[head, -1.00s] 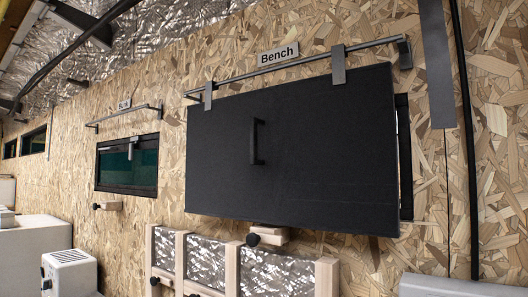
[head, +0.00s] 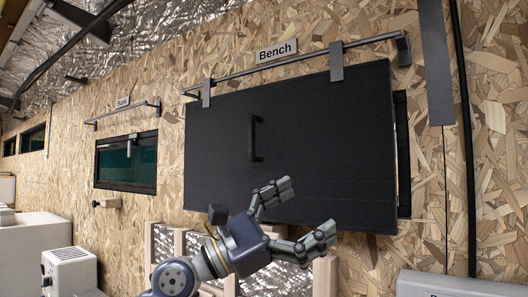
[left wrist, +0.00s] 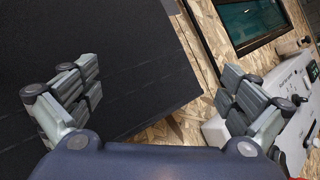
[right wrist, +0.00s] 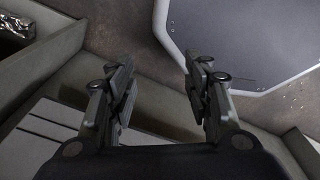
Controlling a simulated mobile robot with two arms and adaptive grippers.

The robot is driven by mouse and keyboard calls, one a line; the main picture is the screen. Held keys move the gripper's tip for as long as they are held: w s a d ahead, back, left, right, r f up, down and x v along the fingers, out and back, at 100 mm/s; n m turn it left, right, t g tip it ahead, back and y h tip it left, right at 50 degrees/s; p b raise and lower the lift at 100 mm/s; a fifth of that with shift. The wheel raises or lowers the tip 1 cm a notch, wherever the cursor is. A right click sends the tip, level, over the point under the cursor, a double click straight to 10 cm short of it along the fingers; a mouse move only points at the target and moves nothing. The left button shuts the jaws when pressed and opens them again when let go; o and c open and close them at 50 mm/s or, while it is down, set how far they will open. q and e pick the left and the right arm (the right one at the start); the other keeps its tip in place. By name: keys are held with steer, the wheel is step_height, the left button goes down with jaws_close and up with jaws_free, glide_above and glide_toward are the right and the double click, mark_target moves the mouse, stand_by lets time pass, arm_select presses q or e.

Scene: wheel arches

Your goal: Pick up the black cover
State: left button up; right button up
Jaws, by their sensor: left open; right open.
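The black cover (head: 330,140) is a large flat panel hanging by two brackets from a rail under the "Bench" sign. It has a black vertical handle (head: 256,138) left of its middle. My left gripper (head: 308,213) is open and empty in front of the cover's lower part, below and right of the handle. In the left wrist view the cover (left wrist: 110,45) fills the upper left, and the open left gripper (left wrist: 150,95) has nothing between its fingers. My right gripper (right wrist: 158,80) is open and empty, seen only in the right wrist view, away from the cover.
The metal rail (head: 300,62) runs above the cover on the chipboard wall. A smaller window (head: 127,163) under its own rail is at the left. A white heater-like box (head: 69,270) stands at lower left. Wooden framing (head: 325,277) lies below the cover.

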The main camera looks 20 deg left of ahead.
arm_select(q)
step_height(320, 180, up, 5)
steer(key=w+a+m+t+y, duration=0.1)
steer(key=a+m+y, duration=0.2)
steer(key=m+y, duration=0.1)
steer(key=t+y, duration=0.5)
steer(key=y, duration=0.5)
glide_toward(249, 138)
steer(key=w, duration=0.1)
steer(key=shift+n, duration=0.3)
steer(key=p+x, duration=0.3)
steer(key=x, duration=0.2)
steer(key=shift+w+d, duration=0.1)
steer(key=shift+w, duration=0.2)
steer(key=shift+w+d+r, duration=0.1)
steer(key=shift+w, duration=0.1)
steer(key=p+x, duration=0.3)
steer(key=x, duration=0.1)
steer(key=shift+s+d, duration=0.1)
steer(key=shift+d, duration=0.1)
steer(key=shift+w+d, duration=0.1)
steer(key=shift+w, duration=0.15)
steer(key=shift+s, duration=0.25)
steer(key=c, duration=0.9)
steer(key=shift+w, duration=0.1)
steer(key=shift+c, duration=1.1)
arm_select(e)
step_height(249, 138, up, 6)
steer(key=shift+d+r, duration=0.15)
steer(key=shift+d, duration=0.15)
